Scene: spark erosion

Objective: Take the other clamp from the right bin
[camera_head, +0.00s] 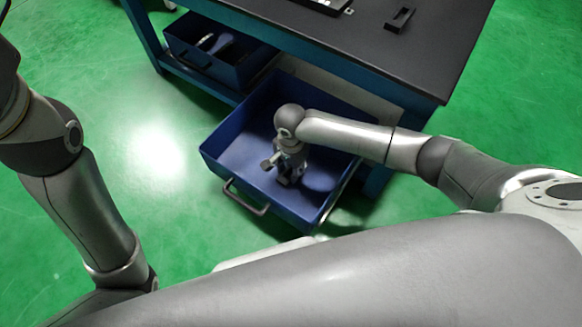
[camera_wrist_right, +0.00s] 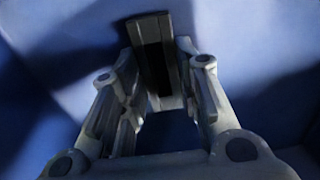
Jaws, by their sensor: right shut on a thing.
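The right bin (camera_head: 231,168) is a blue open drawer with a handle on its front, pulled out below the table. My right gripper (camera_head: 284,178) is down inside it, largely hidden by its own wrist in the head view. In the right wrist view, my right gripper (camera_wrist_right: 160,92) is shut on the clamp (camera_wrist_right: 154,50), a dark block with lighter sides between its fingertips. Blue bin surfaces fill the background there. I cannot tell whether the clamp touches the bin floor. My left arm comes in at the left, but its gripper is not in view.
Another blue bin (camera_head: 206,73) at the upper left holds dark and light items. The dark tabletop (camera_head: 375,45) above carries a small black slotted part (camera_head: 399,20) and other pieces at its far edge. The green floor (camera_head: 140,190) to the left is clear.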

